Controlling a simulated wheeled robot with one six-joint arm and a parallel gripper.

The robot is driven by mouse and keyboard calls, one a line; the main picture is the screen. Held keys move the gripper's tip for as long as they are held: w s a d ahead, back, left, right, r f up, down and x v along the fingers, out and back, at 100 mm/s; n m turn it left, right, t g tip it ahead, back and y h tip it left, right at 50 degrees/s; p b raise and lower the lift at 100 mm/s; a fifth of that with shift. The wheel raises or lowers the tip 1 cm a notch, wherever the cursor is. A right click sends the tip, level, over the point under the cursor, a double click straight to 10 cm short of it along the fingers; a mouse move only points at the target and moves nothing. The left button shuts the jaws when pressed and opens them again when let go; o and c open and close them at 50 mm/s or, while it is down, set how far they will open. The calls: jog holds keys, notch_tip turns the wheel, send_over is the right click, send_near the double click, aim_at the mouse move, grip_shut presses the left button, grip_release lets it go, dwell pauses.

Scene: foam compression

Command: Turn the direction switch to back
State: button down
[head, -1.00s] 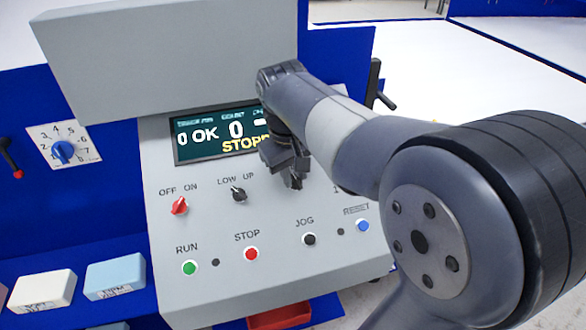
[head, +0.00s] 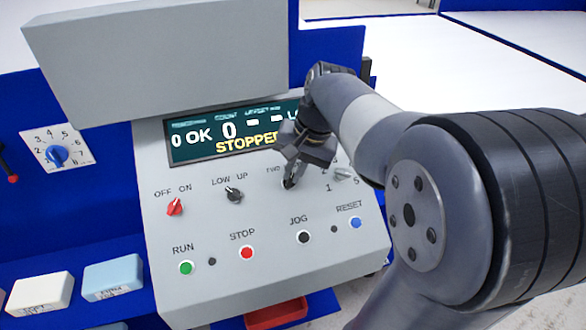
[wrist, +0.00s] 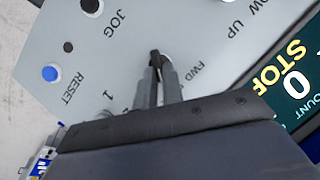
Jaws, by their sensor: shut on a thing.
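The direction switch (wrist: 155,58) is a dark knob on the sloped grey panel, just beside the FWD label. It shows between my fingertips in the wrist view; in the head view my gripper mostly hides it. My gripper (head: 290,180) is at the panel, pointing down, and its fingers (wrist: 158,80) are shut on the knob. The label on the other side of the switch is hidden, and I cannot tell clearly which way the knob points.
The red OFF/ON switch (head: 175,207) and the dark LOW/UP switch (head: 233,195) are to the left. Below are the green RUN (head: 186,268), red STOP (head: 247,253), black JOG (head: 304,237) and blue RESET (head: 355,223) buttons. The screen (head: 200,140) reads STOPPED.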

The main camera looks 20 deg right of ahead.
jog(key=shift+s+f+m, duration=0.2)
jog(key=shift+f+m, duration=0.2)
jog(key=shift+m, duration=0.1)
jog(key=shift+y, duration=0.3)
jog(key=c, duration=1.6)
grip_release()
jog(key=shift+o, duration=0.4)
jog(key=shift+w, duration=0.15)
jog(key=shift+r, duration=0.1)
jog(key=v, duration=1)
jog(key=shift+r+b, duration=0.3)
jog(key=shift+b, duration=0.1)
